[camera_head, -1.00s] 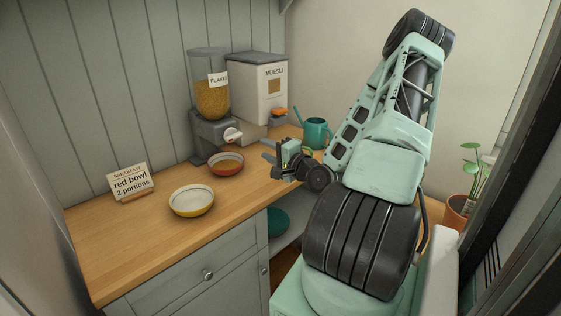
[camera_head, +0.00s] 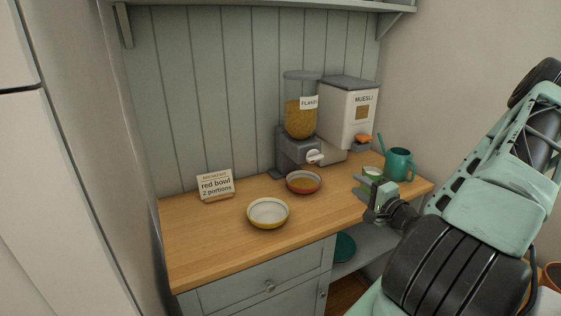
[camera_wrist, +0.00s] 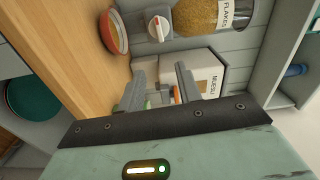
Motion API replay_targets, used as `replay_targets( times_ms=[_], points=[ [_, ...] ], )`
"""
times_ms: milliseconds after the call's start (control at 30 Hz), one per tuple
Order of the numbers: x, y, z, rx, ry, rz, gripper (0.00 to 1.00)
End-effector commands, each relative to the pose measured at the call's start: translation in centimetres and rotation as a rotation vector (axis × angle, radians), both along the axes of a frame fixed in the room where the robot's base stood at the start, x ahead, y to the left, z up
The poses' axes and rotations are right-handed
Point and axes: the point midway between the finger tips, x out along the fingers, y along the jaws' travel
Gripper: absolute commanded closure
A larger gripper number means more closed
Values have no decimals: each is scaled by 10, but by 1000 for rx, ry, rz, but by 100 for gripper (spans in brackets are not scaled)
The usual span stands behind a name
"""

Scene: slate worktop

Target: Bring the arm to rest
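My gripper (camera_head: 361,186) is at the front right of the wooden counter, to the right of the red bowl (camera_head: 304,191). In the wrist view my gripper (camera_wrist: 162,78) has its two grey fingers apart, with nothing held between them. My mint-green arm (camera_head: 490,215) reaches in from the right of the head view.
A white and yellow bowl (camera_head: 267,222) looks empty. A card reading "red bowl 2 portions" (camera_head: 216,186) stands behind it. The muesli dispenser (camera_head: 346,112), a green-rimmed bowl (camera_head: 373,171) and a teal watering can (camera_head: 400,164) are at the back right. The counter's left front is clear.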

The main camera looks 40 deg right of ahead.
Motion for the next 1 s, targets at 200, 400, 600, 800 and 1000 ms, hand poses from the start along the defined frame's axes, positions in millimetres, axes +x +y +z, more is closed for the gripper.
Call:
replay_targets(
  times_ms=[200, 400, 600, 800, 1000],
  points=[
    [2, 1, 0, -5, 7, 7, 65],
    [37, 34, -12, -108, 174, 151, 65],
    [81, 100, -31, -339, 466, 413, 65],
    [100, 169, -36, -593, 699, 660, 65],
    [98, 240, -26, -843, 871, 886, 65]
  ],
)
